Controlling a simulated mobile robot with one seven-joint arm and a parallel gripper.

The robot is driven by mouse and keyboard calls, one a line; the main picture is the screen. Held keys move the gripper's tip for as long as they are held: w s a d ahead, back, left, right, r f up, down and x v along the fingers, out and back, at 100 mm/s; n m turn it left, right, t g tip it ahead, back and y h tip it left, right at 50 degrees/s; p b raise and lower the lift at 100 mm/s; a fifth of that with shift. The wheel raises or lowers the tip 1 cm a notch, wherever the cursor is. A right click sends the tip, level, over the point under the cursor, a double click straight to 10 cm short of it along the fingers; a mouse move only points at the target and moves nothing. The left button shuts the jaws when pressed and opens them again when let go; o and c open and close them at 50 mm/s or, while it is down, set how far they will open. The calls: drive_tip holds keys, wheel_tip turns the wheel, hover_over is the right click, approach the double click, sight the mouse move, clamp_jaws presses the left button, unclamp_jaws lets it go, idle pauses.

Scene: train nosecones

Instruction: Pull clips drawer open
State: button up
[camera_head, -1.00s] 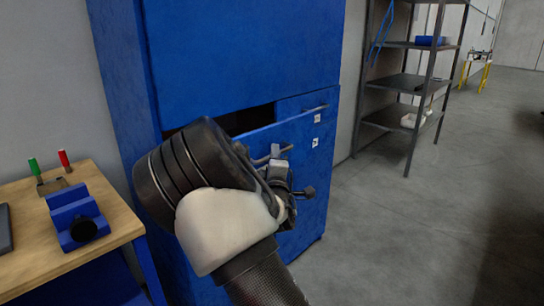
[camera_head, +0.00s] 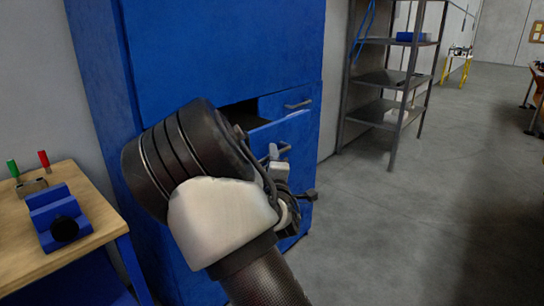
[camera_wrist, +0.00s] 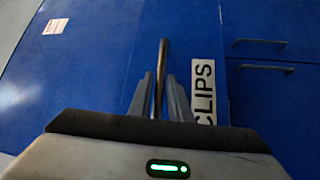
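The clips drawer (camera_head: 296,127) is in the tall blue cabinet. It stands partly out, with a dark gap above and behind its front in the head view. Its white CLIPS label (camera_wrist: 204,90) shows in the wrist view, just right of the handle. The handle is a thin metal bar (camera_wrist: 163,60), running lengthwise between my fingers. My gripper (camera_wrist: 160,95) has one finger on each side of the bar, close against it, and appears shut on it. In the head view my gripper (camera_head: 278,168) is at the drawer front, partly hidden by my wrist.
The blue cabinet (camera_head: 220,50) has another drawer with a handle (camera_head: 298,104) behind the open one. A workbench (camera_head: 95,225) with a blue vise (camera_head: 60,218) stands at left. A metal shelf (camera_head: 385,75) stands behind at right. The floor (camera_head: 420,220) at right is clear.

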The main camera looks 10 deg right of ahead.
drive_tip(key=p+v, duration=1.2)
drive_tip(key=v, duration=0.5)
drive_tip(key=shift+s+p, duration=0.2)
drive_tip(key=shift+p, duration=0.2)
drive_tip(key=shift+r, duration=0.1)
